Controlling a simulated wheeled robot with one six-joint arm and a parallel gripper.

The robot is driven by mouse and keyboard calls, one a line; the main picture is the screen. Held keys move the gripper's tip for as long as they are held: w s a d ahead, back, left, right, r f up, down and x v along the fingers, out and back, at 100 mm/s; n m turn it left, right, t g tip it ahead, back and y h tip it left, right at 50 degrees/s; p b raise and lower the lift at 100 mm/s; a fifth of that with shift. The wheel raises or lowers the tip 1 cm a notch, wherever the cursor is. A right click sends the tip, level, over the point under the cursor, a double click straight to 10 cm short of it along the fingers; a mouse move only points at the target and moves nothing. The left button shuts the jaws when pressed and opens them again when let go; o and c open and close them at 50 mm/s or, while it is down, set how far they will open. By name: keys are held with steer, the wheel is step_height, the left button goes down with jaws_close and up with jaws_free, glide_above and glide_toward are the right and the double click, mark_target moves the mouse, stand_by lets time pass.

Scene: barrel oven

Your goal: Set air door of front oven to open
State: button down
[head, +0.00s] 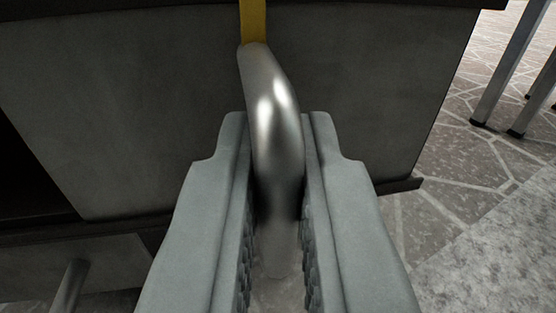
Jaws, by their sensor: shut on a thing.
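A dark grey metal oven front panel (150,105) fills the upper part of the head view. A curved, shiny metal handle (272,95) comes out of it, below a yellow strip (253,20). I take this to be the air door handle, but cannot tell for sure. My gripper (275,150) is shut on the handle, with one grey finger on each side of it. The handle's lower end runs down between the fingers and is partly hidden. At the left the panel's edge borders a dark gap (25,180).
A second metal handle (69,285) shows at the lower left. A dark ledge (405,185) runs under the panel. Metal legs (507,62) stand at the upper right on stone paving (440,150). The floor at the right is otherwise clear.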

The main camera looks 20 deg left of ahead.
steer(key=shift+w+d, duration=0.1)
steer(key=shift+d, duration=0.1)
steer(key=shift+r, duration=0.1)
steer(key=c, duration=1.7)
jaws_free()
steer(key=shift+d, duration=0.1)
steer(key=shift+o, duration=0.5)
steer(key=shift+w+d, duration=0.1)
steer(key=v, duration=1.7)
steer(key=shift+s, duration=0.2)
